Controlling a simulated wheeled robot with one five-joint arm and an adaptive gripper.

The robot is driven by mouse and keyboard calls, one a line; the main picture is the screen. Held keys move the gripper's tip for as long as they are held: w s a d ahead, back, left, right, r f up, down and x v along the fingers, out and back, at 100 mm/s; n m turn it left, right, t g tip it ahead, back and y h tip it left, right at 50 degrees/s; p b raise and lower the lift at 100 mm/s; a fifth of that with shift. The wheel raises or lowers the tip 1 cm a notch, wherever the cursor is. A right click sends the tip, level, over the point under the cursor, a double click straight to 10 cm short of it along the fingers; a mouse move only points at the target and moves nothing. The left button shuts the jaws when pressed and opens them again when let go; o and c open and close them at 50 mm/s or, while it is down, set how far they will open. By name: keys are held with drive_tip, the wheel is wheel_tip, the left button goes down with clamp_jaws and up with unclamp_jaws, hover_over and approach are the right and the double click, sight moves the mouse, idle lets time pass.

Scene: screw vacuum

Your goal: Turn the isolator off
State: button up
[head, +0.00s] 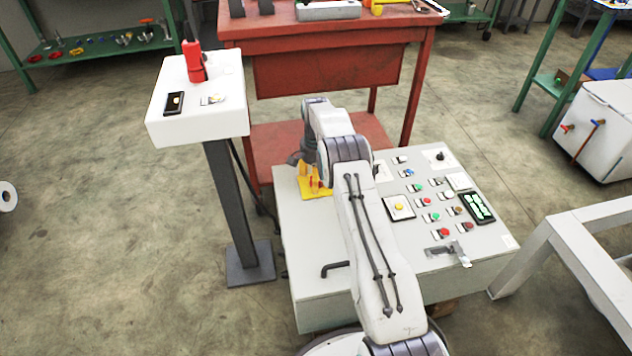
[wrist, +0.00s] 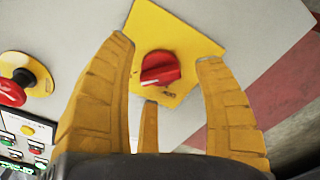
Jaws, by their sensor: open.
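The isolator is a red rotary knob (wrist: 160,68) on a square yellow plate (wrist: 185,38). In the wrist view the knob's grip bar lies nearly level, tilted slightly. My gripper (wrist: 163,60) is open, with yellow fingers on both sides of the knob and a third finger below it. No finger visibly touches the knob; the depth gap is hard to judge. In the head view my gripper (head: 314,173) is over the yellow plate (head: 318,194) at the back left of the grey control box (head: 308,265). The knob is hard to make out there.
A red mushroom button (wrist: 12,92) on a yellow base is left of the fingers. Several coloured buttons and a dark display (head: 478,207) cover the box's right side. A white pedestal box (head: 220,115) stands left; a red workbench (head: 330,68) stands behind.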

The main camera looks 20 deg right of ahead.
drive_tip(key=shift+f, duration=0.4)
clamp_jaws()
idle(0.4)
drive_tip(key=shift+s, duration=0.1)
